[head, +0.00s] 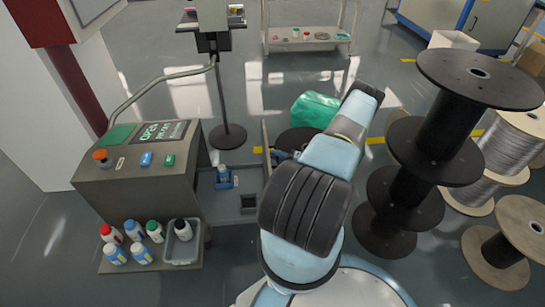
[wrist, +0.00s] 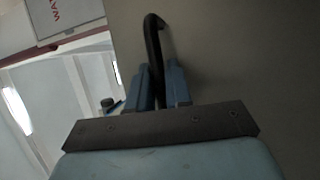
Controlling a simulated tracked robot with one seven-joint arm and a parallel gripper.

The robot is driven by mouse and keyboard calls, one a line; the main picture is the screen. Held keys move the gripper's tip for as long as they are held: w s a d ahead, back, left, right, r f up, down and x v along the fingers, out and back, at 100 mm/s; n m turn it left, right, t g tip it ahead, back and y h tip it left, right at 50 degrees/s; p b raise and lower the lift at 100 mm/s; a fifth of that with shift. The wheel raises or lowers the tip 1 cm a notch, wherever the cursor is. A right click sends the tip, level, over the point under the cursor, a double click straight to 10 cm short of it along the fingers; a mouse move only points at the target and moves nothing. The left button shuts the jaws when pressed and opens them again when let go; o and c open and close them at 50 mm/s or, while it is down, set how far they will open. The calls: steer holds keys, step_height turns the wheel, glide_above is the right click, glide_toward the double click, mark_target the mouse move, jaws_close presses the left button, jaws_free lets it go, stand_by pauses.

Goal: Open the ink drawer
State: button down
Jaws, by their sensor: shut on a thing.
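The ink drawer (head: 208,206) stands pulled out from the right side of the grey console (head: 105,190) in the head view. Its thin front panel (head: 266,150) is near my gripper (head: 281,156); part of it is hidden behind my arm. Inside are a blue bottle (head: 223,178) and a small dark box (head: 248,203). In the wrist view, my gripper (wrist: 160,82) has its blue fingers shut on a black curved handle (wrist: 153,40). The handle is fixed to a plain grey panel (wrist: 235,60).
Several ink bottles (head: 135,231) and a grey tub (head: 182,245) stand on the console's front shelf. Black spools (head: 440,150) are stacked to the right of my arm. A post stand (head: 228,110) and a green bag (head: 315,109) are beyond the drawer.

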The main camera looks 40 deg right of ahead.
steer(key=shift+s+a+f, duration=0.1)
steer(key=shift+s+f, duration=0.1)
steer(key=shift+f, duration=0.05)
steer(key=c, duration=1.4)
jaws_free()
steer(key=shift+w+r, duration=0.15)
steer(key=v, duration=1.4)
steer(key=shift+w, duration=0.1)
